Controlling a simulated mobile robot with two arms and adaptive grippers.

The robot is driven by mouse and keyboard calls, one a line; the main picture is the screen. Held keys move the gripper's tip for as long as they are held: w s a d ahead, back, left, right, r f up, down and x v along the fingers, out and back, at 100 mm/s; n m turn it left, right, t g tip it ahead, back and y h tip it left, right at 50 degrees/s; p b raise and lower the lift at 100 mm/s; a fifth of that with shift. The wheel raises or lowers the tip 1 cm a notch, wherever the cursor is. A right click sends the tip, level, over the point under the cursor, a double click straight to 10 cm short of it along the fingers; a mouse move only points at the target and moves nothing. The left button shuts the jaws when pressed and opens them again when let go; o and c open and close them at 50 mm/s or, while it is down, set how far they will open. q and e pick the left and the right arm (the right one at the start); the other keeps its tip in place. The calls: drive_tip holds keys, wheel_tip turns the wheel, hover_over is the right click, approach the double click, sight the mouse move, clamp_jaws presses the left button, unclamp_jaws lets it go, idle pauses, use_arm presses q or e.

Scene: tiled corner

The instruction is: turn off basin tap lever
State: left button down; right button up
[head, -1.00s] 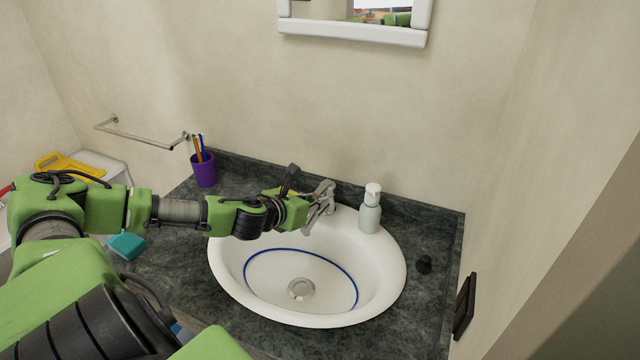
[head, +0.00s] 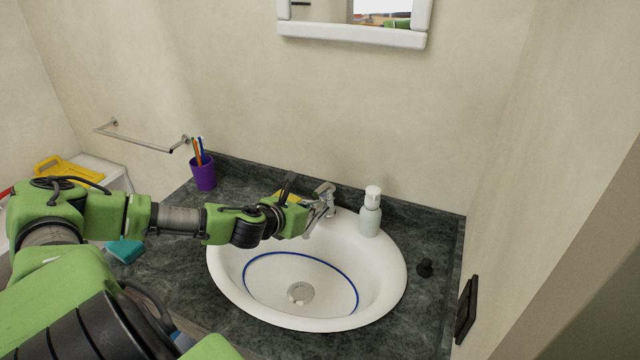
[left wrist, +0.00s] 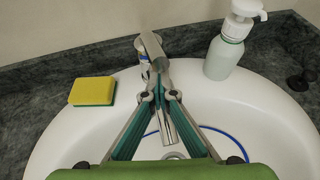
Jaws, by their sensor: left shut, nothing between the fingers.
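The chrome basin tap (head: 325,189) stands at the back rim of the white oval basin (head: 225,272). In the left wrist view the tap lever (left wrist: 151,46) is on top of the tap body, and the spout (left wrist: 188,132) points down into the basin. My left gripper (head: 317,211) is beside the tap, just below and in front of the lever. In the left wrist view its fingers (left wrist: 160,97) meet at the tips, shut and empty, over the spout. I cannot tell whether they touch it. My right gripper is not in view.
A soap dispenser (head: 370,212) stands right of the tap. A yellow-green sponge (left wrist: 92,91) lies left of it. A purple cup (head: 203,174) with toothbrushes is at the back left of the dark counter (head: 180,262).

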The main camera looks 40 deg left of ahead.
use_arm(q)
drive_tip(key=shift+s+d+f+b, duration=0.1)
drive_tip(key=shift+s+f+b, duration=0.15)
drive_tip(key=shift+f+b, duration=0.35)
drive_tip(key=shift+f, duration=0.2)
